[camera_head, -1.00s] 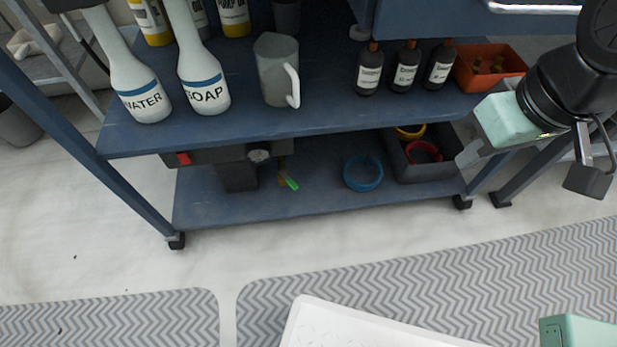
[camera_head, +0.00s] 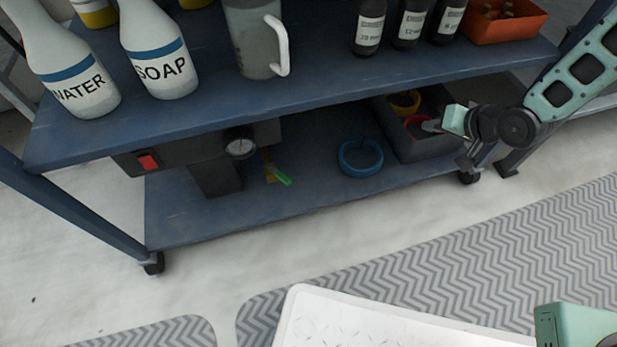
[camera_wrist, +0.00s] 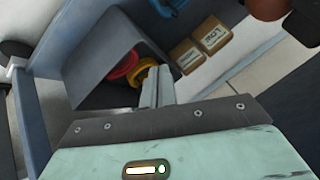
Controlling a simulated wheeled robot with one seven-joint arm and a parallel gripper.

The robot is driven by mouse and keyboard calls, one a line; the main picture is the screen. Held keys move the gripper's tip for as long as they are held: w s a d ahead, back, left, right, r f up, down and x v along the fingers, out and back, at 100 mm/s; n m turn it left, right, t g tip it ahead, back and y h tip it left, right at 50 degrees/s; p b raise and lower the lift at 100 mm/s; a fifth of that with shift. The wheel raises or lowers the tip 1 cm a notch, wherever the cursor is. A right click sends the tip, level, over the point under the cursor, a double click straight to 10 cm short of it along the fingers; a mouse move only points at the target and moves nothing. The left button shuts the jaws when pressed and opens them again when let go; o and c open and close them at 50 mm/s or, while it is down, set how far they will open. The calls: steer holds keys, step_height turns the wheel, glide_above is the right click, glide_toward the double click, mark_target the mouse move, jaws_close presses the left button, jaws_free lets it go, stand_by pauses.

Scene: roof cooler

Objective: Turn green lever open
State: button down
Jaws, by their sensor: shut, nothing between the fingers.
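The green lever (camera_head: 280,175) is small and sits on a yellow fitting (camera_head: 268,163) below the round gauge (camera_head: 240,146) of a dark unit under the upper shelf. It does not show clearly in the wrist view. My gripper (camera_head: 434,126) is at the right end of the lower shelf, by the dark bin, well to the right of the lever. In the wrist view my fingers (camera_wrist: 158,86) are together and empty, pointing toward the bin with red and yellow rings.
A blue ring (camera_head: 360,158) lies on the lower shelf between the lever and the dark bin (camera_head: 432,148). The upper shelf (camera_head: 200,120) hangs over this space and holds bottles and a jug (camera_head: 256,45). A red switch (camera_head: 148,162) is on the unit's left.

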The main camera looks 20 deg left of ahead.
mark_target(278, 174)
steer(key=s+a+f+y, duration=0.1)
steer(key=a+f, duration=0.1)
steer(key=a, duration=0.1)
steer(key=s+a+f+y, duration=0.2)
steer(key=a+f, duration=0.1)
steer(key=s+a+f+m+y, duration=0.1)
steer(key=a+f+y, duration=0.1)
steer(key=a, duration=0.1)
steer(key=shift+s+a+f+g, duration=0.2)
steer(key=shift+s+a+g, duration=0.05)
steer(key=shift+a+g, duration=0.15)
steer(key=s+a+f+m+y, duration=0.3)
steer(key=s+a+y, duration=0.3)
steer(key=s, duration=0.3)
steer(key=shift+g, duration=0.3)
steer(key=b+x, duration=0.6)
steer(key=x, duration=0.4)
steer(key=shift+f, duration=0.2)
steer(key=shift+s+a+b, duration=0.3)
steer(key=shift+s+b, duration=0.15)
steer(key=shift+s, duration=0.1)
steer(key=shift+s+a+b, duration=0.25)
steer(key=shift+s+b, duration=0.15)
steer(key=shift+s, duration=0.2)
steer(key=shift+s+a+r+b, duration=0.25)
steer(key=shift+s+a+b, duration=0.05)
steer(key=shift+s, duration=0.25)
steer(key=shift+s+r+m, duration=0.1)
steer(key=shift+s+m, duration=0.05)
steer(key=shift+m, duration=0.15)
